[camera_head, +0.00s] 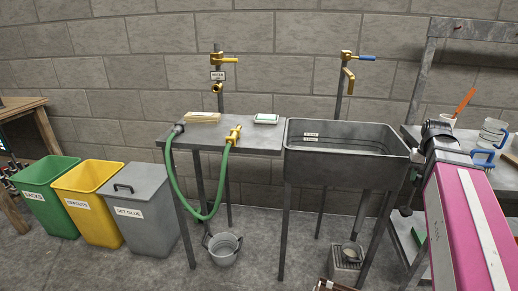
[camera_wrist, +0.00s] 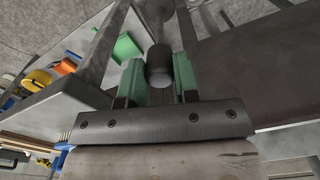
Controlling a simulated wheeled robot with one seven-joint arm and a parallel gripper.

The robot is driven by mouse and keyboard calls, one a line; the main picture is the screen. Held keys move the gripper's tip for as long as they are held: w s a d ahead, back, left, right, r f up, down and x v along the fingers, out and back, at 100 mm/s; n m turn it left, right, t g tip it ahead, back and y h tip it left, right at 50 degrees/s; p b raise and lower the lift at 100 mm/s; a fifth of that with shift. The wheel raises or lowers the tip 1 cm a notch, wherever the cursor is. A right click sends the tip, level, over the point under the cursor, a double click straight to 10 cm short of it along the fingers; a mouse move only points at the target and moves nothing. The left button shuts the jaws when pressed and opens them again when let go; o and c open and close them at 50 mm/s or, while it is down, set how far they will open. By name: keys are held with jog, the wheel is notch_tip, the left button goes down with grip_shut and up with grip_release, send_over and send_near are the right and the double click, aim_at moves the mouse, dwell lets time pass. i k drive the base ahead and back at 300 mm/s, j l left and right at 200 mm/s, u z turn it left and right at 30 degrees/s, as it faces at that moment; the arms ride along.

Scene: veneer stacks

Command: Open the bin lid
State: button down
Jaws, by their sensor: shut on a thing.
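The grey bin (camera_head: 150,222), labelled "SET GLUE", stands on the floor at the left in the head view. The bin does not show clearly in the wrist view.
An open yellow bin (camera_head: 95,225) and an open green bin (camera_head: 50,215) stand left of the grey one. A metal table (camera_head: 245,145) with a hanging green hose (camera_head: 171,190) and a deep sink (camera_head: 340,165) stand to the right. A bucket (camera_head: 223,250) is on the floor.

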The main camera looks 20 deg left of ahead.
aim_at(138, 180)
jog(key=l+u, duration=0.15)
jog(key=u, duration=0.2)
jog(key=l+u, duration=0.2)
jog(key=u, duration=0.15)
